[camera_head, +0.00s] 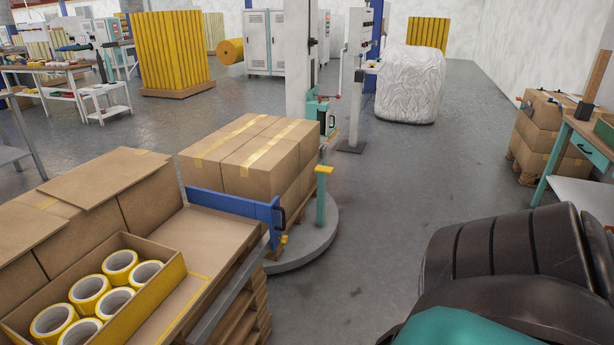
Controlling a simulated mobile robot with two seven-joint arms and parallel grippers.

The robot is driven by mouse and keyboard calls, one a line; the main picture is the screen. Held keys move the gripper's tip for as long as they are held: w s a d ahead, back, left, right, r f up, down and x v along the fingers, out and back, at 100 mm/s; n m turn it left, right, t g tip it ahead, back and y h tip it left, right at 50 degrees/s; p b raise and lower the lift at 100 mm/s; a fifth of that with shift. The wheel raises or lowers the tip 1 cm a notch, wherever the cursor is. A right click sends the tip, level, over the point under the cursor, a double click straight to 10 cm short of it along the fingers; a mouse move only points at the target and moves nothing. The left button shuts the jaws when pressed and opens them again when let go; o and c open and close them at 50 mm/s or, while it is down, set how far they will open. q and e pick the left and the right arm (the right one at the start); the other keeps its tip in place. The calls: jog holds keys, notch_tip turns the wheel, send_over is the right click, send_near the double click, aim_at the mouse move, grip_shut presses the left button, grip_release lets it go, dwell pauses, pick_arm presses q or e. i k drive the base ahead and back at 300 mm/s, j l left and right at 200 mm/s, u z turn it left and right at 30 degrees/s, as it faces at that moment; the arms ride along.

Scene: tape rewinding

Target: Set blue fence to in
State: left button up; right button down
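The blue fence (232,206) is a long flat bar at the middle left. It stands across the far end of a cardboard-topped surface (205,240), in front of the stacked cartons on the round turntable. Its right end has a dark handle-like part (282,216) and reaches a small yellow piece near the turntable. Neither of my grippers shows in the head view. A large dark and teal rounded part fills the lower right corner and looks like my own arm.
An open box of yellow tape rolls (88,290) and cartons (110,190) are at the lower left. Taped cartons (250,150) sit on the grey turntable (312,242). A teal-legged workbench (575,165) stands at the right. The floor between (385,220) is clear.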

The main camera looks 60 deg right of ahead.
aim_at(270, 213)
jog(key=k+z, duration=0.1)
jog(key=z, duration=1.45)
jog(key=u, duration=0.6)
jog(key=i+l+u, duration=0.15)
jog(key=l+u, duration=0.3)
jog(key=i+l+u, duration=0.15)
jog(key=l+u, duration=0.15)
jog(key=u, duration=0.15)
jog(key=l+u, duration=0.3)
jog(key=l, duration=0.55)
jog(key=i+l, duration=0.05)
jog(key=i, duration=0.05)
